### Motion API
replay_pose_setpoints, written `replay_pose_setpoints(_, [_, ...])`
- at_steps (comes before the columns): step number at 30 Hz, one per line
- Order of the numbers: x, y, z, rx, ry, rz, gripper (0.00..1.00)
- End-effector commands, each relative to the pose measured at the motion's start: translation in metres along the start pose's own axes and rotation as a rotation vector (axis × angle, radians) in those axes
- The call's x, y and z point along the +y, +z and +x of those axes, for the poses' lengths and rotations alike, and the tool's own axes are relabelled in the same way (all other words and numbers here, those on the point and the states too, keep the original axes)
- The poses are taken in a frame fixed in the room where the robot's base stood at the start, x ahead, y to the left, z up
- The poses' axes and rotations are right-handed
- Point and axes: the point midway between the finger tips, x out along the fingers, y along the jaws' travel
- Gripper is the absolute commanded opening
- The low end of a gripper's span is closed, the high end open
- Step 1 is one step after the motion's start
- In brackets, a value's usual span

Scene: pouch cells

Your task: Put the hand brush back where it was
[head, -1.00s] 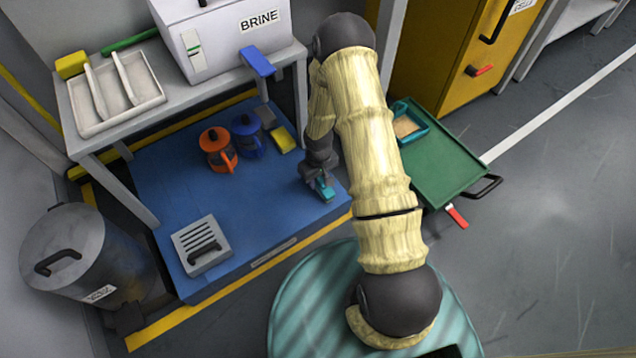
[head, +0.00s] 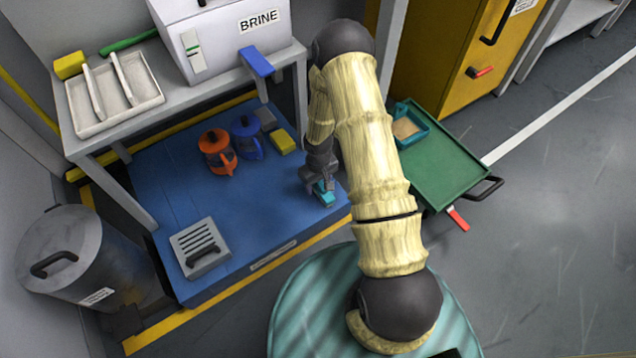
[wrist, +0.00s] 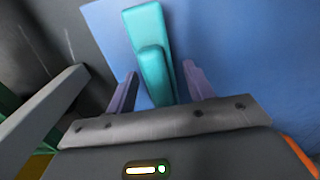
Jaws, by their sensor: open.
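A teal object that looks like the hand brush (head: 324,197) lies on the blue platform near its right front corner. In the wrist view the teal brush (wrist: 150,45) shows as a long block with a raised, narrower part. My gripper (head: 317,180) is low over the brush. Its two dark fingers (wrist: 160,88) stand apart, one on each side of the brush's near end, with gaps visible.
On the blue platform (head: 150,185) stand an orange jug (head: 216,148), a blue jug (head: 246,136), a yellow block (head: 284,141) and a grey slatted box (head: 200,247). A green cart (head: 445,165) holding a teal tray (head: 427,133) stands right of my arm. A grey bin (head: 75,250) stands left.

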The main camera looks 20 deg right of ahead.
Motion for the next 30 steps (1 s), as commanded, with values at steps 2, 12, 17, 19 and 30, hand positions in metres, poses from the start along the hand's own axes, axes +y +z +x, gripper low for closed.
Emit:
replay_pose_setpoints(2, [0.000, 0.000, -0.007, 0.001, 0.000, 0.000, 0.52])
replay_pose_setpoints(12, [0.000, 0.000, -0.056, 0.000, 0.000, 0.001, 0.52])
replay_pose_setpoints(17, [0.000, 0.000, -0.082, 0.002, 0.000, 0.000, 0.52])
replay_pose_setpoints(19, [0.000, 0.000, -0.094, 0.001, 0.000, 0.002, 0.52])
replay_pose_setpoints(30, [0.000, 0.000, -0.121, 0.000, 0.000, 0.001, 0.52])
